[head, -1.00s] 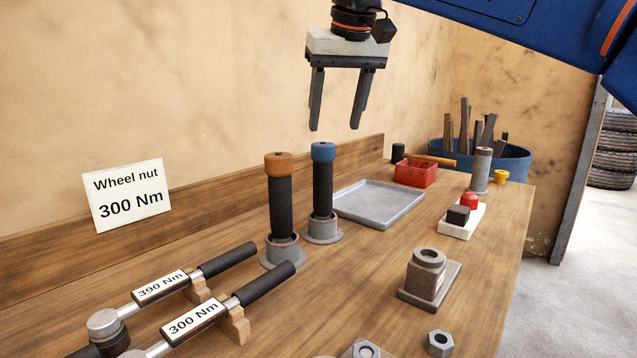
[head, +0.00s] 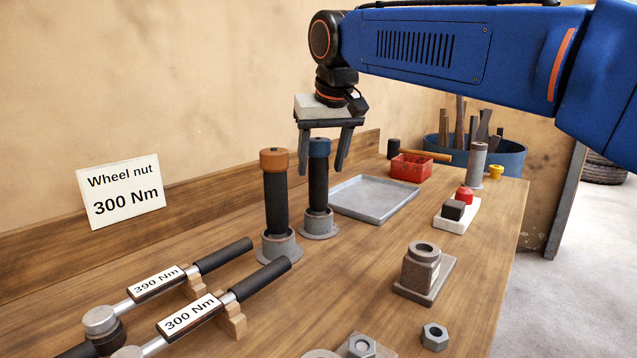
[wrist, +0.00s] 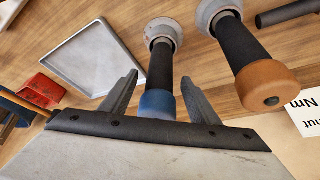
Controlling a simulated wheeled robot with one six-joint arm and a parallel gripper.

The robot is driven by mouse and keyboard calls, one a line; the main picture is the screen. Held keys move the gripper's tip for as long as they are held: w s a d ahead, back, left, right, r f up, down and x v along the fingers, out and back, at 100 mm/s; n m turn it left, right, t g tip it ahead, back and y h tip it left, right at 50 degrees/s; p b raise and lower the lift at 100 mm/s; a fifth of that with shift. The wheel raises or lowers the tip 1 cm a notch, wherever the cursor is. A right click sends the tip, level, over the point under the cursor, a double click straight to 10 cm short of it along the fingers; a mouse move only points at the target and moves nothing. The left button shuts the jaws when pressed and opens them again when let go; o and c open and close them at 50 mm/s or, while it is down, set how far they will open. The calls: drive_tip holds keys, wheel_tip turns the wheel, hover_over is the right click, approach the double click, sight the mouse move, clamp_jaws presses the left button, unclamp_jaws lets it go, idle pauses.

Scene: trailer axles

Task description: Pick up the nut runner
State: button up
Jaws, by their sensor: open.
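Two upright tools with black grips stand in grey round holders on the bench; neither is labelled as the nut runner. One has an orange cap (head: 273,160), the other a blue cap (head: 319,147). My gripper (head: 321,170) is open, pointing down, with one finger on each side of the blue-capped tool near its top. In the wrist view, the blue cap (wrist: 157,103) lies between the two fingers, with space visible on both sides. The orange-capped tool (wrist: 270,85) stands outside the fingers, to the right. No grip on either tool shows.
A grey tray (head: 375,199) lies behind and right of the tools. Torque wrenches marked 390 Nm (head: 157,282) and 300 Nm (head: 190,316) lie in front. A metal block (head: 424,275), a nut (head: 435,337) and a red bin (head: 411,168) are on the right.

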sight(318, 176)
drive_tip(key=x, duration=0.5)
drive_tip(key=shift+r, duration=0.1)
clamp_jaws()
